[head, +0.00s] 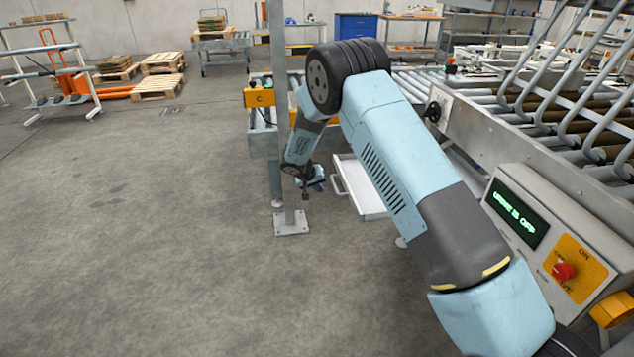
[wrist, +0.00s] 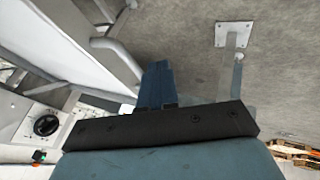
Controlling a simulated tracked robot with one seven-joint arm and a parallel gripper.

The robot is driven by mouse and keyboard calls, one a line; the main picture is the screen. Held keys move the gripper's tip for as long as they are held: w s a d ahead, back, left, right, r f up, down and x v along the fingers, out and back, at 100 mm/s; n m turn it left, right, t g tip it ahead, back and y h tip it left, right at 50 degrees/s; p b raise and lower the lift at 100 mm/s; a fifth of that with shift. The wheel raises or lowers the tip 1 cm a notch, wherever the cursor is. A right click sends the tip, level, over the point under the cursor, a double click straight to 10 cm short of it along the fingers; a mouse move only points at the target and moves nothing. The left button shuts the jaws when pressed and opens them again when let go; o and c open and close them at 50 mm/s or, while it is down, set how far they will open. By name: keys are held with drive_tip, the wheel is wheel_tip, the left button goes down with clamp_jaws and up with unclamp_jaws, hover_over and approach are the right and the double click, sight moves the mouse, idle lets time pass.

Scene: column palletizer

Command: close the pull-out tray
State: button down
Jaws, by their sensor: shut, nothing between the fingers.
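The pull-out tray (head: 368,205) is white and sticks out from under the conveyor frame in the head view, partly hidden behind my arm. Its pale bar handle (head: 338,176) faces left. In the wrist view the tray (wrist: 60,40) fills the upper left, with its handle (wrist: 122,58) close to my fingers. My gripper (head: 318,181) is just left of the handle in the head view. Its blue fingers (wrist: 158,68) are together and empty in the wrist view. I cannot tell whether they touch the handle.
A grey metal post with a floor plate (head: 292,222) stands just left of my gripper; the plate also shows in the wrist view (wrist: 234,34). A control box (head: 545,240) reading OFF stands at right, below the roller conveyor (head: 500,108).

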drive_tip(key=shift+w+d+f, duration=0.25)
drive_tip(key=shift+d, duration=0.45)
drive_tip(key=shift+w+d+f, duration=0.25)
drive_tip(key=shift+w+d, duration=0.05)
drive_tip(key=shift+d, duration=0.35)
drive_tip(key=shift+w+d+f, duration=0.25)
drive_tip(key=shift+d, duration=0.45)
